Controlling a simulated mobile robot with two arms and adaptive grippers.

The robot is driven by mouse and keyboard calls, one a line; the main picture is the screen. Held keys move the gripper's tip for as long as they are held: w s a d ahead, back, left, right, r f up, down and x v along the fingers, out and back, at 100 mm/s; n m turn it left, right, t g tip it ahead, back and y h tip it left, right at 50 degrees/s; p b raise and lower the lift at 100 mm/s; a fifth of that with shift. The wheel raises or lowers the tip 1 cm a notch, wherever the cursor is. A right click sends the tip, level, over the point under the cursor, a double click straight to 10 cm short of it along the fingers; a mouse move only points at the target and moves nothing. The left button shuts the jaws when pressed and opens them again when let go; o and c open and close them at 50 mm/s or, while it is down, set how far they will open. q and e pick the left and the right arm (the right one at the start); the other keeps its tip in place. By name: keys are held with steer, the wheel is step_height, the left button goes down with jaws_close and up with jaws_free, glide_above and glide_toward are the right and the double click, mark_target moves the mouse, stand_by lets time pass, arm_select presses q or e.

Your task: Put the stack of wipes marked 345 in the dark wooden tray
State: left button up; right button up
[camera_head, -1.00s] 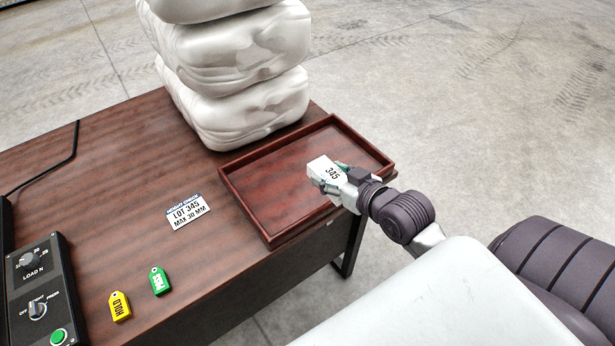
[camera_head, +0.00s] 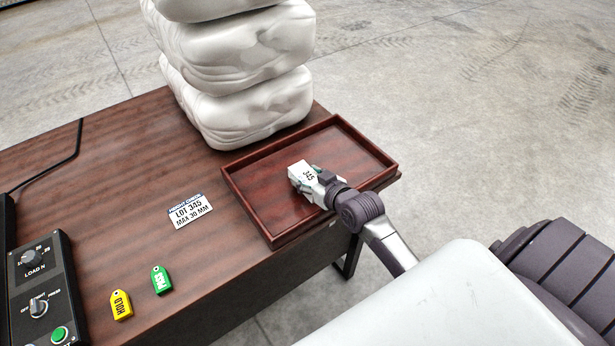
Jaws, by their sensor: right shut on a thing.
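The white stack of wipes (camera_head: 303,174), marked 345, is held by my right gripper (camera_head: 314,182). The gripper is shut on it, with its fingers on either side. The dark wooden tray (camera_head: 247,204) lies on the table's right end, and the stack is over its inside. I cannot tell whether the stack touches the tray floor. The tray holds nothing else that I can see. My left gripper is not in view.
A tall pile of white wrapped bundles (camera_head: 252,108) stands just behind the tray. A lot card (camera_head: 189,211), a green tag (camera_head: 161,279), a yellow tag (camera_head: 121,305) and a control box (camera_head: 42,290) are on the table (camera_head: 110,190) to the left.

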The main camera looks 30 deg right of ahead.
steer(key=o, duration=1.3)
steer(key=shift+r, duration=0.15)
steer(key=shift+s, duration=0.45)
steer(key=v, duration=1.1)
